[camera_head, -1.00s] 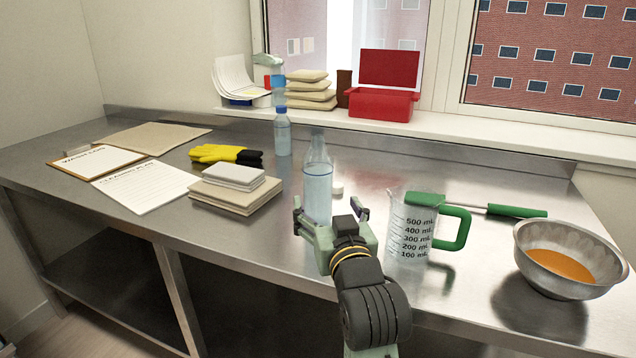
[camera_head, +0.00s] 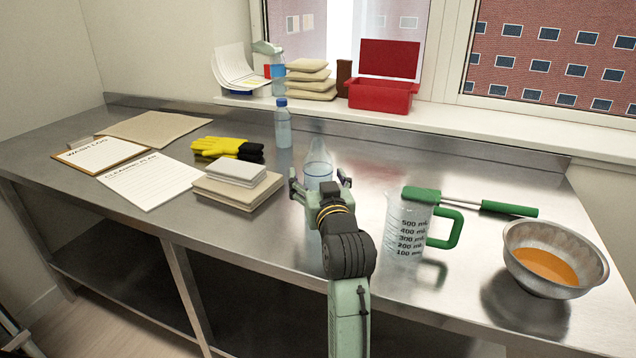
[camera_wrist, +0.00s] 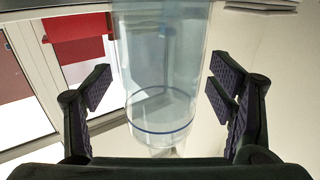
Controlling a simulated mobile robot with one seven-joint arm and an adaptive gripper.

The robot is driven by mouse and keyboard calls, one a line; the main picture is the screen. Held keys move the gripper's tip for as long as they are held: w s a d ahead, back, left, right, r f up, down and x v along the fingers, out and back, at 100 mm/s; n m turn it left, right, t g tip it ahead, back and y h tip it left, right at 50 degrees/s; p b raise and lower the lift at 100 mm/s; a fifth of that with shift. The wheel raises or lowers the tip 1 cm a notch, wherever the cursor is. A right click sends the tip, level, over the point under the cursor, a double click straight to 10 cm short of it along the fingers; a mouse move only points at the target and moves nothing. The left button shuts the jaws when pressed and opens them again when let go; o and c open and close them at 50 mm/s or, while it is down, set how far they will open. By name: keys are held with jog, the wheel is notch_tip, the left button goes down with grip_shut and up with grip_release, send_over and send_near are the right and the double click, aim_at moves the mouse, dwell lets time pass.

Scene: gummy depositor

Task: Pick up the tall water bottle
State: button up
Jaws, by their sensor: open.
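My wrist and fingers hide the bottle's lower part there. In the wrist view the bottle (camera_wrist: 160,70) fills the middle, between the two open fingers (camera_wrist: 166,92). A gap shows on both sides, and neither finger appears to touch it.
A blue-capped bottle (camera_head: 283,127) stands behind to the left. A measuring jug (camera_head: 407,228) with a green handle stands close on the right, then a steel bowl (camera_head: 513,232). Stacked pads (camera_head: 237,188) and yellow gloves (camera_head: 222,148) lie left.

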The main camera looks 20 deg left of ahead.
jog(key=shift+c, duration=0.5)
jog(key=c, duration=1.5)
jog(key=shift+r, duration=0.2)
jog(key=shift+r+p, duration=0.6)
jog(key=shift+p, duration=0.05)
notch_tip(320, 180, up, 16)
jog(key=p, duration=0.3)
jog(key=shift+r, duration=0.25)
jog(key=o, duration=0.9)
grip_shut()
jog(key=shift+d, duration=0.1)
